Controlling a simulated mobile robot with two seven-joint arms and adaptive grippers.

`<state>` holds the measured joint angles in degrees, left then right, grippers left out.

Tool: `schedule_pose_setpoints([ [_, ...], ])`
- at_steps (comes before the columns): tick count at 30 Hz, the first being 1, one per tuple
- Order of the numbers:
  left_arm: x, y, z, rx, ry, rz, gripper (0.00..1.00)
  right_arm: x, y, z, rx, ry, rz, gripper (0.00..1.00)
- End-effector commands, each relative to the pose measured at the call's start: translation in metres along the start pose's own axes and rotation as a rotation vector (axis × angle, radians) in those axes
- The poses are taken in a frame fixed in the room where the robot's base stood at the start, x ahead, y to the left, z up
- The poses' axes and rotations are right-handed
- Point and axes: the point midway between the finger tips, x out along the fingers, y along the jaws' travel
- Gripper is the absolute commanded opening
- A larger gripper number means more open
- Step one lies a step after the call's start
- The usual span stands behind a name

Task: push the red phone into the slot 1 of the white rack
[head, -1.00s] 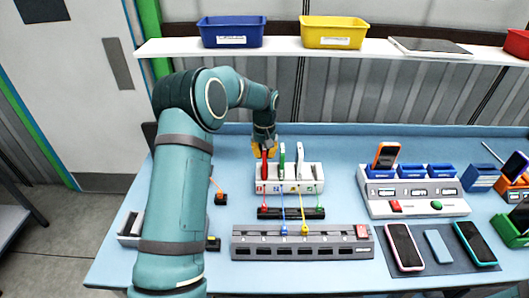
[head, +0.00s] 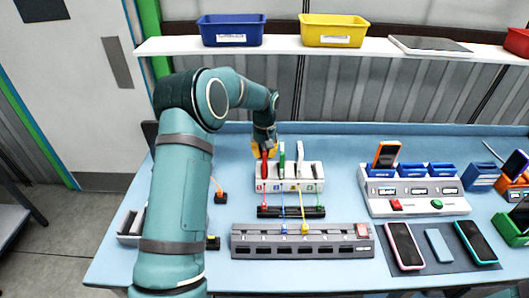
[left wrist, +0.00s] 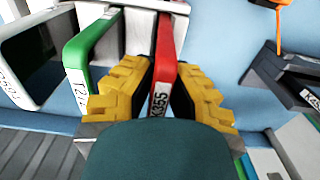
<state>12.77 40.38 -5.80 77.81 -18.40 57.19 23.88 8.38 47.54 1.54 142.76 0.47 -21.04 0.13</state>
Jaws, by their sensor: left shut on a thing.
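The red phone (head: 264,169) stands upright at the left end of the white rack (head: 290,186), over the position with the red label. My left gripper (head: 265,149) is above it with yellow fingers shut on its upper end. In the left wrist view, the red phone (left wrist: 165,50) with a white label runs between the fingers of my left gripper (left wrist: 163,95). Its lower end is toward the white rack (left wrist: 139,36); I cannot tell how deep it sits. My right gripper is not in view.
A green phone (head: 282,155) and a white one (head: 300,158) stand in the rack to the right. A grey multi-slot bar (head: 300,251) lies in front, with cables to a black strip (head: 291,212). A charging station (head: 415,204) stands at the right.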

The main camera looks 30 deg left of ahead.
Motion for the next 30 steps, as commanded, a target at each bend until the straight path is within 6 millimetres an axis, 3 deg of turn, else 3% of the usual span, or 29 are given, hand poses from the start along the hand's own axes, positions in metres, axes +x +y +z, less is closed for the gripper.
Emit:
schedule_pose_setpoints([
  [14,0.0037,-0.0004,0.0007,0.0,-0.003,-0.001,0.0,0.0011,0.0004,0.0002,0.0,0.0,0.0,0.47],
  [15,0.0037,-0.0004,0.0007,0.0,-0.003,-0.001,0.18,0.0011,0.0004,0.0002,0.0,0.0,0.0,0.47],
  [17,0.0036,-0.0004,0.0006,0.0,-0.003,-0.001,0.39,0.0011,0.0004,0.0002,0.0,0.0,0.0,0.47],
  [24,0.003,-0.0003,0.0004,0.0,-0.002,-0.001,0.4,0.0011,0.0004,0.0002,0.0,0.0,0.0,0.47],
  [25,0.0033,-0.0003,0.0005,0.0,-0.002,-0.001,0.57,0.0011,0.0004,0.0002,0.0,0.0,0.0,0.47],
  [26,0.0032,-0.0003,0.0005,0.0,-0.002,-0.001,0.68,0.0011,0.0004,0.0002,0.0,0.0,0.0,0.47],
  [30,0.003,-0.0001,0.0004,0.0,-0.002,0.0,0.7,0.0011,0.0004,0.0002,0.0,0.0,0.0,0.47],
])
